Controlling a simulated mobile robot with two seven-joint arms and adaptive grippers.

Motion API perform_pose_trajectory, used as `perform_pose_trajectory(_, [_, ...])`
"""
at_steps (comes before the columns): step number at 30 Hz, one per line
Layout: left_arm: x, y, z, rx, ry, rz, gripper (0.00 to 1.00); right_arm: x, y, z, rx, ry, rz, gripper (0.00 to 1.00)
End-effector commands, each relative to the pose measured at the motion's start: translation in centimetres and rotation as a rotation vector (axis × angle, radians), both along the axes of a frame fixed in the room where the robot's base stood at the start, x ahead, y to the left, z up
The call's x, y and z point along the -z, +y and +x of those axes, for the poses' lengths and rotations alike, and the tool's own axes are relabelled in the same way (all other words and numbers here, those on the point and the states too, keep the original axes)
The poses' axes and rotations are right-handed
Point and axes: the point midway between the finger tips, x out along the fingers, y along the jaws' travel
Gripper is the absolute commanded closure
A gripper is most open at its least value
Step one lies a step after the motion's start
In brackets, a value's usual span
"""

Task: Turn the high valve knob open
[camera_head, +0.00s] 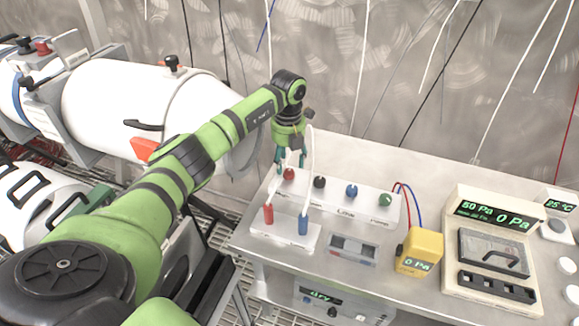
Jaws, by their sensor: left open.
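A white valve panel (340,203) stands on the steel table with a row of coloured knobs along its top. The red knob (289,174) is at the left end, followed by a black knob (319,182), a blue knob (351,191) and a green knob (385,199). The labels are too small to read surely, so I cannot tell which is marked high. My left gripper (290,161) points down, open, with its fingertips at or just above the red knob. I cannot tell whether they touch it. My right gripper is out of view.
Red and blue plugs (303,225) with white hoses stand in front of the panel. A yellow meter (419,251) and a white gauge unit (493,252) are to the right on the table (390,290). A large white tank (150,100) lies left, behind my arm.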

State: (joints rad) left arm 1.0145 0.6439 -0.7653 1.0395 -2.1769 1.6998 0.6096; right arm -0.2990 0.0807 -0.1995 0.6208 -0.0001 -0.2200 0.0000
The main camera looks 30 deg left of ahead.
Motion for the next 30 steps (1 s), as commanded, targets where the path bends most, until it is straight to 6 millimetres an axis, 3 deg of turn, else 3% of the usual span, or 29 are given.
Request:
perform_pose_trajectory(7, [3.2, -0.1, 0.0, 0.001, 0.0, -0.003, 0.44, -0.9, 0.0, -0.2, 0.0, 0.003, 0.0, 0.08])
perform_pose_trajectory(18, [4.0, -0.1, 0.0, 0.003, -0.003, -0.003, 0.44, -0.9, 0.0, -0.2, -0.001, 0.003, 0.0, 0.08])
perform_pose_trajectory(22, [4.0, -0.1, 0.0, 0.003, -0.003, -0.003, 0.96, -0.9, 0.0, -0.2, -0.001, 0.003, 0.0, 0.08])
perform_pose_trajectory(24, [4.0, -0.1, 0.0, 0.003, -0.002, -0.004, 1.0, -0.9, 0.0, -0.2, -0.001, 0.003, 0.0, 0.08])
perform_pose_trajectory(30, [4.1, -0.2, -0.1, 0.005, 0.001, -0.004, 1.0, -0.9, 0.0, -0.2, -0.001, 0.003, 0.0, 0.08])
